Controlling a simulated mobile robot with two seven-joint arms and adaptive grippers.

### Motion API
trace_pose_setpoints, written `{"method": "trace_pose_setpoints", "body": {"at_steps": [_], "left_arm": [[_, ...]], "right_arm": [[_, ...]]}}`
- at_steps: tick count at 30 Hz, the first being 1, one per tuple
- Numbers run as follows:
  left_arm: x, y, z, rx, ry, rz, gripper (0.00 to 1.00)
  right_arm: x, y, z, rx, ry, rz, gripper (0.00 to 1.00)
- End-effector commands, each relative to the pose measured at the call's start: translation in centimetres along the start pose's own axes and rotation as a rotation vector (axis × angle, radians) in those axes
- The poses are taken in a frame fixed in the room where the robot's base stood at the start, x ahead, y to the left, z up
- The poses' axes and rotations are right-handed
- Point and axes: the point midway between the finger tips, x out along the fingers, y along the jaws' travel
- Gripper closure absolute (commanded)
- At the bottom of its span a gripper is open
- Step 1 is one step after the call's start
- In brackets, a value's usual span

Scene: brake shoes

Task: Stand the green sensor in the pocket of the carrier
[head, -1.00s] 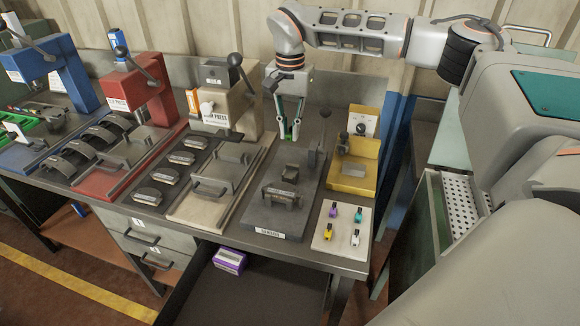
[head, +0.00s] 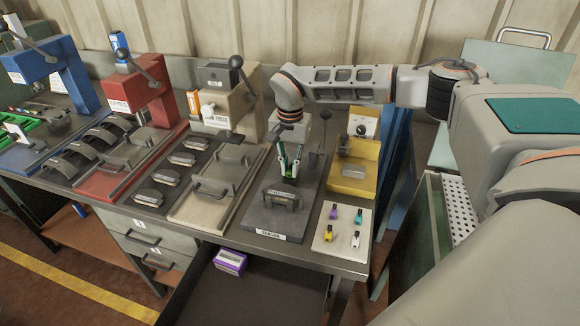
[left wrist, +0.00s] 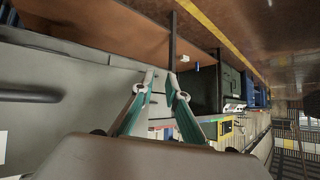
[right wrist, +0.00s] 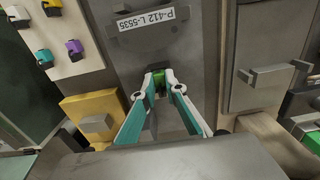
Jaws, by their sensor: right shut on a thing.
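My right gripper (head: 288,172) is low over the dark grey sensor plate (head: 262,220), just behind an arched, labelled grey part (head: 283,195). In the right wrist view the right gripper (right wrist: 161,80) is shut on the small green sensor (right wrist: 160,74). The carrier's pocket is hidden around the fingertips, so I cannot tell whether the sensor is inside it or above it. The arched part's label (right wrist: 146,19) shows ahead of the fingers. My left gripper (left wrist: 161,76) is partly open, empty and away from the bench top; it is outside the head view.
A pale tray (head: 327,243) with purple, teal, yellow and white sensors lies at right front. A yellow fixture (head: 354,180) stands behind it. A dark upright lever (head: 323,128) stands near the right gripper. A beige press (head: 228,95) stands at left. An open drawer (head: 265,290) juts out in front.

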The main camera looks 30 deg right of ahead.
Motion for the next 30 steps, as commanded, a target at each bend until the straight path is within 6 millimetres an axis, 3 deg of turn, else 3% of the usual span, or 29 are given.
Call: {"method": "trace_pose_setpoints", "body": {"at_steps": [20, 21, 22, 30], "left_arm": [[0.1, 0.0, 0.0, 0.0, 0.0, 0.0, 0.86], [0.1, 0.1, 0.0, 0.0, 0.0, 0.001, 0.86], [0.1, 0.1, 0.0, -0.001, 0.0, 0.001, 0.86], [0.1, 0.2, 0.0, -0.002, 0.0, 0.002, 0.86]], "right_arm": [[1.6, 0.2, 0.1, -0.002, -0.003, 0.007, 1.0], [1.7, 0.2, 0.2, -0.003, -0.003, 0.008, 0.8], [1.7, 0.3, 0.2, -0.003, -0.003, 0.008, 0.73], [1.8, 0.3, 0.3, -0.003, -0.005, 0.011, 0.71]]}}
